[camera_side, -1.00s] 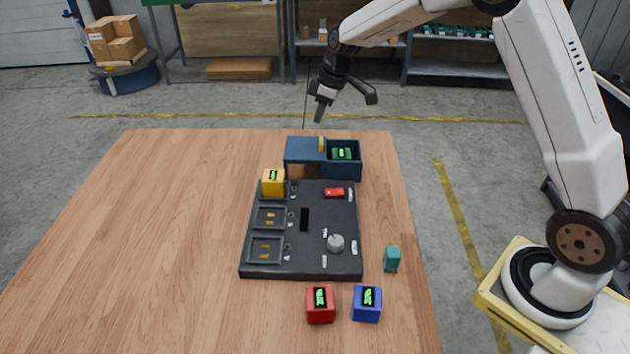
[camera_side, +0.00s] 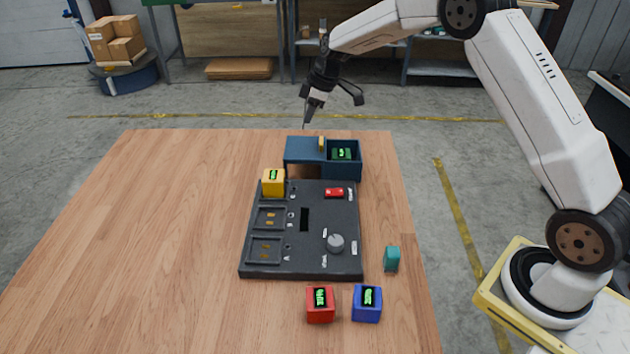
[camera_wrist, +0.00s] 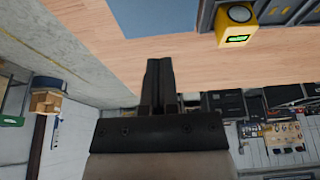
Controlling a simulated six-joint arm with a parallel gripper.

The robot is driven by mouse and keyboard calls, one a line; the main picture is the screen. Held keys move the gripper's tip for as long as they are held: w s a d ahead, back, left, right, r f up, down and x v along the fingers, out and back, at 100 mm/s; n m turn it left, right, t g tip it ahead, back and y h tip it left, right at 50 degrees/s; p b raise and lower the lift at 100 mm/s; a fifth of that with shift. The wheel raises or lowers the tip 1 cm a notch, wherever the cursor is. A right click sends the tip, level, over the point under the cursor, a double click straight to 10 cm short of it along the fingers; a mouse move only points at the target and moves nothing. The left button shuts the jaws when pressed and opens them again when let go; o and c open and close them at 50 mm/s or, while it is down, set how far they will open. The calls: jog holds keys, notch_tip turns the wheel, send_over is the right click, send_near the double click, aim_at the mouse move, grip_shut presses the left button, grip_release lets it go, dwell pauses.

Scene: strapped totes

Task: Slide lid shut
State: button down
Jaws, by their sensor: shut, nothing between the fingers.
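A blue box (camera_side: 349,172) stands at the back of the table, behind the dark panel. The right part is open and shows a green item (camera_side: 342,154) inside. My gripper (camera_side: 304,124) is shut and empty, above and behind the lid, apart from it. In the wrist view the closed fingers (camera_wrist: 160,72) point over the wooden table, and part of a blue surface shows at the top edge.
A yellow cube (camera_side: 273,184) sits on the panel's back left corner, close to the box. The dark panel (camera_side: 325,265) carries a knob and a red switch. Red (camera_side: 320,305), blue (camera_side: 367,304) and teal (camera_side: 392,259) blocks stand near it. The table's left side is clear.

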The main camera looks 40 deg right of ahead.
aim_at(314, 148)
jog(key=x, duration=0.7)
jog(key=shift+f, duration=0.3)
jog(key=shift+s+d+r, duration=0.1)
jog(key=shift+s+d, duration=1.25)
jog(key=shift+s+d, duration=0.3)
jog(key=shift+d, duration=0.05)
jog(key=s+d, duration=0.6)
jog(key=shift+s+d, duration=0.35)
jog(key=shift+s, duration=0.05)
